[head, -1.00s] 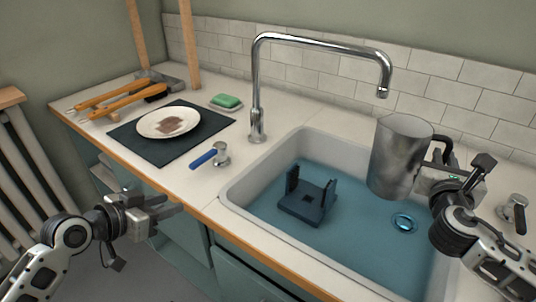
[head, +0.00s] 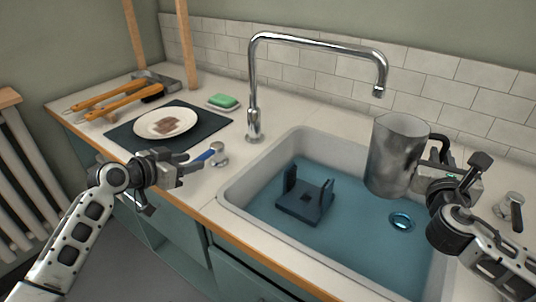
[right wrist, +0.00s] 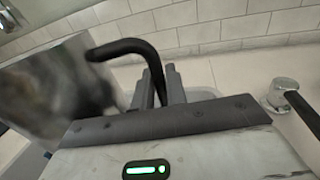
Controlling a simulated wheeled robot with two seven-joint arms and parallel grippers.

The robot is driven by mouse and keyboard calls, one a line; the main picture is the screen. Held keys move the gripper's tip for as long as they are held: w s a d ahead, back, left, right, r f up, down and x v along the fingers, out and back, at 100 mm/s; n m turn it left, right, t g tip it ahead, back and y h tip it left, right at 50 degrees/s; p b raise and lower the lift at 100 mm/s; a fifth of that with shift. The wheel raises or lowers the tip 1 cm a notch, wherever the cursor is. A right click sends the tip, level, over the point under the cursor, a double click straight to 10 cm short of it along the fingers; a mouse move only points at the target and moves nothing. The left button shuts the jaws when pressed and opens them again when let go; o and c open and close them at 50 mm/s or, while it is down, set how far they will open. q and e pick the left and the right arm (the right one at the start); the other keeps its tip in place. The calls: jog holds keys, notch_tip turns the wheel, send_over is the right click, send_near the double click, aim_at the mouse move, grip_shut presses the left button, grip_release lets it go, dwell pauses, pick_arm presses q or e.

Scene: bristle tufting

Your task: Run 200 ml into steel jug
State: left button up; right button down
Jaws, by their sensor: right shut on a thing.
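The steel jug (head: 394,160) is upright above the right part of the sink. My right gripper (head: 436,172) is shut on its black handle (right wrist: 135,50); the jug shows blurred at the left of the right wrist view (right wrist: 50,90). The tall chrome tap (head: 253,90) has its spout outlet (head: 378,92) above the jug in the picture; whether they line up in depth I cannot tell. My left gripper (head: 186,165) appears open, beside the blue lever (head: 207,154) of the left valve. Contact with the lever cannot be made out. The jug's inside is hidden.
A dark blue cradle (head: 304,203) stands in the sink (head: 235,190), left of the drain (head: 401,221). A black-levered valve (head: 513,206) is at the right. A plate (head: 165,123) on a dark mat (head: 122,138), a green sponge (head: 222,100) and orange-handled tools (head: 122,103) lie left.

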pick_arm(q)
jog(key=shift+w+d+f, duration=0.15)
jog(key=shift+w+d, duration=0.05)
grip_shut()
jog(key=shift+w+a+m+g+h, duration=0.7)
jog(key=shift+a+m+h, duration=0.2)
jog(key=shift+m, duration=0.1)
jog(key=shift+w+a+m+g+h, duration=0.35)
jog(key=shift+m+g+h, duration=0.2)
jog(key=shift+m+g, duration=0.15)
jog(key=shift+w+a+m+g+h, duration=0.25)
jog(key=shift+w+m+g+h, duration=0.1)
jog(key=shift+m+g+h, duration=0.3)
grip_release()
